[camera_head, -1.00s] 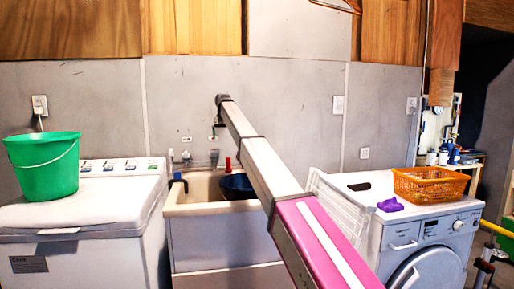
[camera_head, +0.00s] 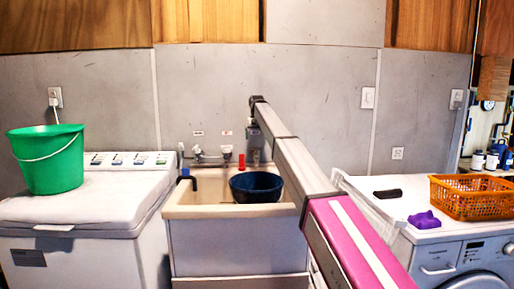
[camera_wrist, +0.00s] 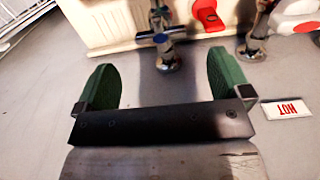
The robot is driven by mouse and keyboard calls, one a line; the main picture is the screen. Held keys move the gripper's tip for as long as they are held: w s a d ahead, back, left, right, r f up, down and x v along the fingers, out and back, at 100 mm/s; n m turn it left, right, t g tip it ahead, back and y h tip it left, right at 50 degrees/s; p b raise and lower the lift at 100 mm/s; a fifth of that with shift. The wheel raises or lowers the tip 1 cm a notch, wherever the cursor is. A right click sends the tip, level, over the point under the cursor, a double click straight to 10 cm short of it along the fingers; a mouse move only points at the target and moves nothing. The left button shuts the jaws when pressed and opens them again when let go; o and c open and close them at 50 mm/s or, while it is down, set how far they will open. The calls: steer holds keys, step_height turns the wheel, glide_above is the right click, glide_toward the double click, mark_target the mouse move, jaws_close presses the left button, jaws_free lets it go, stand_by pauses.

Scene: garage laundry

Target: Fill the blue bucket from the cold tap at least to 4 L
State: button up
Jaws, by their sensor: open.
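The blue bucket (camera_head: 256,187) stands in the right part of the sink basin (camera_head: 200,211), below my arm. I cannot see any water in it. Tap fittings (camera_head: 212,155) are on the wall behind the sink. My gripper (camera_wrist: 160,62) is open, with two green fingers and nothing between them. In the wrist view, a cross-shaped tap handle (camera_wrist: 160,37) with a bluish tint lies beyond the gap between the fingers. A second tap fitting (camera_wrist: 254,46) is to its right. A "HOT" label (camera_wrist: 287,107) appears upside down. In the head view, the fingers are too small to make out.
A red object (camera_head: 241,161) is by the taps and shows in the wrist view (camera_wrist: 207,14). A green bucket (camera_head: 48,160) stands on the left machine. An orange basket (camera_head: 472,198) and a purple cloth (camera_head: 424,220) are on the right washer.

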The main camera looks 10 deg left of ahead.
mark_target(257, 149)
step_height(257, 149, down, 6)
steer(key=shift+r, duration=0.15)
steer(key=shift+c, duration=0.4)
steer(key=c, duration=0.9)
steer(key=shift+o, duration=0.2)
steer(key=n, duration=0.4)
steer(key=shift+n, duration=0.3)
steer(key=n, duration=0.4)
steer(key=shift+n, duration=0.3)
